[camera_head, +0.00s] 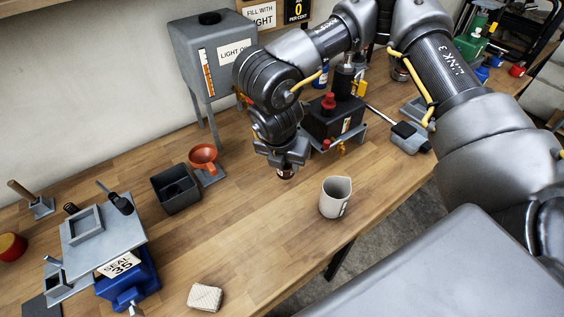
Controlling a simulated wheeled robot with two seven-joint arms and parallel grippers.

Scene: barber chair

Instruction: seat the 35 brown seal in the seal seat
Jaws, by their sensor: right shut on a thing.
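My right gripper (285,163) points down over the middle of the bench. It is shut on a small dark brown thing (286,176), mostly hidden between the fingers; I cannot tell for sure that it is the 35 brown seal. At the lower left a blue vise (136,279) stands against a grey metal plate (96,246), with a tag (119,264) reading "SEAL 35". I cannot make out which part there is the seal seat. The held thing is well to the right of this fixture. My left gripper is not in view.
A white cup (335,198) stands right of the gripper. A black open bin (175,190) and an orange funnel (203,156) are to its left. A folded cloth (204,297) lies near the front edge. A black box (333,118) stands behind. The bench's middle front is clear.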

